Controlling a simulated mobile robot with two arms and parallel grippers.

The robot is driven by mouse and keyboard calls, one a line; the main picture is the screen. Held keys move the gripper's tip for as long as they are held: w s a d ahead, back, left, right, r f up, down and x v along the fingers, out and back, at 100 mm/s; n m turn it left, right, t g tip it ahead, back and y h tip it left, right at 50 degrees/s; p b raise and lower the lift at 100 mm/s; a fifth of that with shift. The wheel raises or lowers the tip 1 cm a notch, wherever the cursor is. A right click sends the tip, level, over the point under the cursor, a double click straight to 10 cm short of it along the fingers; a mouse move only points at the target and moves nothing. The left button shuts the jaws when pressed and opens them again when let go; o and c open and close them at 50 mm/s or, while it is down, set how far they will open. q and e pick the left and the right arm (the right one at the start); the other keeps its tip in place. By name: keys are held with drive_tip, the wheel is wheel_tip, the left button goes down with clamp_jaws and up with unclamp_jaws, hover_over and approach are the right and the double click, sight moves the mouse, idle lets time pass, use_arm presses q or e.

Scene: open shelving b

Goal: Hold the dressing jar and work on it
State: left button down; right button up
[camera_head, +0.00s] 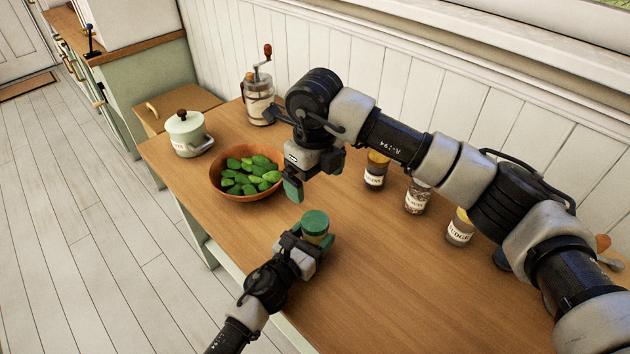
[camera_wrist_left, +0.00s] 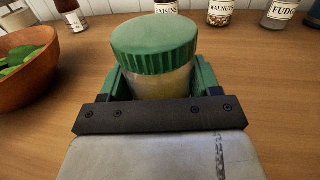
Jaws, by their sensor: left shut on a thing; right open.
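The dressing jar (camera_head: 315,224) has a ridged green lid and a pale yellowish body. It stands upright near the front of the wooden counter. My left gripper (camera_head: 309,239) is shut around the jar's body, below the lid. In the left wrist view the jar (camera_wrist_left: 155,55) sits between the green fingers, and the lid is on it. The lower part of the jar is hidden by the gripper. My right gripper (camera_head: 322,190) is open and empty, above and behind the jar, with its green fingertips apart and pointing down.
A wooden bowl (camera_head: 225,187) of green leaves stands left of the right gripper. Behind are a pale green pot (camera_head: 187,133), a grinder (camera_head: 259,101) and labelled jars: raisins (camera_head: 376,170), walnuts (camera_head: 417,197) and fudge (camera_head: 460,228). The counter right of the dressing jar is clear.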

use_arm(q)
drive_tip(key=shift+c, duration=0.8)
unclamp_jaws()
drive_tip(key=b+v, duration=0.1)
drive_tip(key=v, duration=0.8)
drive_tip(key=shift+s+a, duration=0.15)
drive_tip(key=shift+s, duration=0.05)
drive_tip(key=shift+s+a, duration=0.35)
drive_tip(key=shift+s, duration=0.2)
